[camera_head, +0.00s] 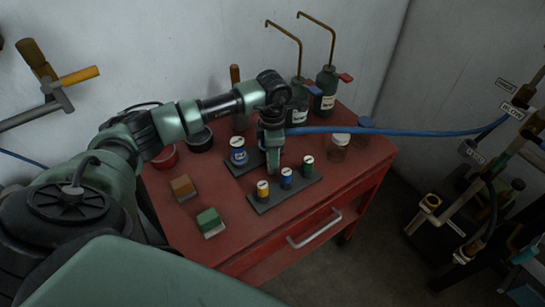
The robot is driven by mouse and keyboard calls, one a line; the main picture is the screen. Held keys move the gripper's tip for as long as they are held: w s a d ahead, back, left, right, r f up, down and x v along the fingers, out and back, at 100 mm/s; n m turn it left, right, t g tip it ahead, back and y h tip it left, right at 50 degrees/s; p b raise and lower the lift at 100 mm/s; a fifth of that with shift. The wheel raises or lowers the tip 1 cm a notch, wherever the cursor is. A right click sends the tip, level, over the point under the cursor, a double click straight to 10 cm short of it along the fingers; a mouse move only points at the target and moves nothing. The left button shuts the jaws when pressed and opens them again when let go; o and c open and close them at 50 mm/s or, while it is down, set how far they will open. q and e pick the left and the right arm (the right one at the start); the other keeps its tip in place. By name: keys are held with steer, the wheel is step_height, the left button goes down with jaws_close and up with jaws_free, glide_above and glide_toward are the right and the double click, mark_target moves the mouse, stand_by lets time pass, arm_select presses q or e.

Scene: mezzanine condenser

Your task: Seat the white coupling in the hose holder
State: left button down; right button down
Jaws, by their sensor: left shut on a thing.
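My left gripper (273,158) points down over the red cart, just behind the front dark block. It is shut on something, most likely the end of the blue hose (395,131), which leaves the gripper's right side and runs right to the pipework. The gripper hides the held end, so I cannot make out the white coupling. The front dark block (252,201) carries yellow, blue and green pieces with white tops. Behind it a second dark plate (237,167) is partly hidden by the gripper. I cannot tell which part is the hose holder. My right gripper is out of view.
The red cart (330,190) also bears a blue can (238,152), an orange-brown block (183,187), a green block (209,221), a glass jar (338,148) and dark bottles with bent spouts (326,90). Labelled pipework (515,125) stands at right.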

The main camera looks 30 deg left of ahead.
arm_select(q)
step_height(320, 180, up, 19)
steer(key=b, duration=0.4)
